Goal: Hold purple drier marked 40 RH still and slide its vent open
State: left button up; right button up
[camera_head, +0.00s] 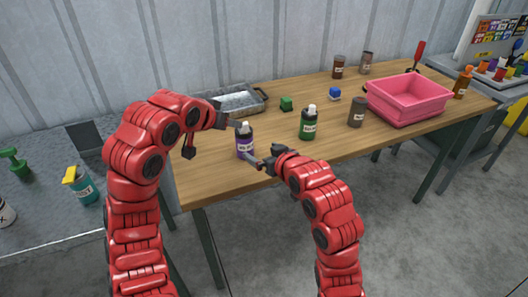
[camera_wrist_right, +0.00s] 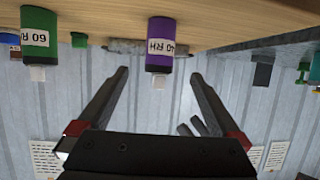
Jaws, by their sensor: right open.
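The purple drier marked 40 RH (camera_head: 246,146) stands upright near the table's front left edge, with a white top. It also shows in the right wrist view (camera_wrist_right: 160,32), inverted, with its white tip (camera_wrist_right: 158,80) between my finger ends. My right gripper (camera_head: 262,164) is open, close to the front of the drier's lower body; whether it touches is unclear. Its fingers (camera_wrist_right: 160,75) spread to either side of the drier in the wrist view.
A green bottle marked 60 RH (camera_head: 308,126) stands to the right. A green block (camera_head: 286,104), a blue block (camera_head: 334,94), a metal tray (camera_head: 262,104), brown containers (camera_head: 356,112) and a pink bin (camera_head: 408,118) share the wooden table (camera_head: 225,180). Its front left is clear.

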aim_at(241, 139)
jog(key=x, duration=1.7)
jog(key=shift+w+d+f, duration=0.1)
jog(key=c, duration=1.5)
